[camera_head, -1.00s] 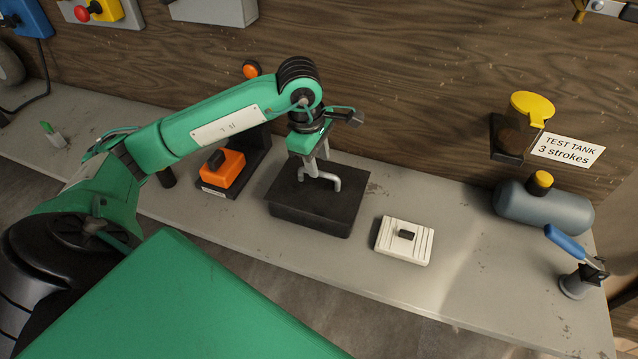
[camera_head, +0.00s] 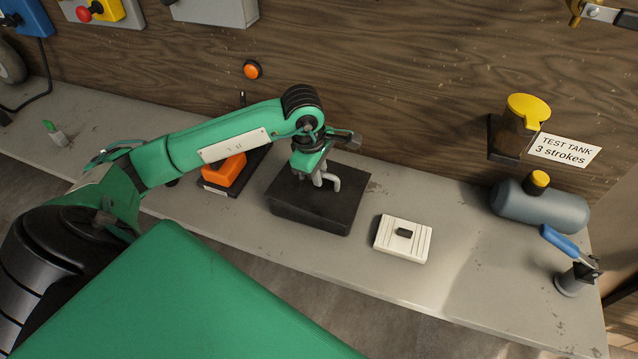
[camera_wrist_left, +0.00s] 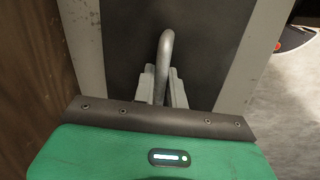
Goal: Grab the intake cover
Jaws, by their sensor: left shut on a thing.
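A black box-shaped piece (camera_head: 315,212) with a bent grey metal handle (camera_head: 333,182) on top sits on the bench. My left gripper (camera_head: 317,180) is down over it, shut on the handle. In the left wrist view, the fingers (camera_wrist_left: 164,88) stand on both sides of the handle (camera_wrist_left: 163,60), above the dark top. A white slatted plate (camera_head: 388,242) with a small black knob lies to the right of the black piece. The pictures do not label either one as the intake cover. My right gripper is not in view.
An orange-topped device (camera_head: 226,172) stands left of the black piece, partly behind my arm. At the right are a blue-grey tank (camera_head: 540,208), a yellow-lidded cup (camera_head: 524,112) and a blue lever (camera_head: 566,243).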

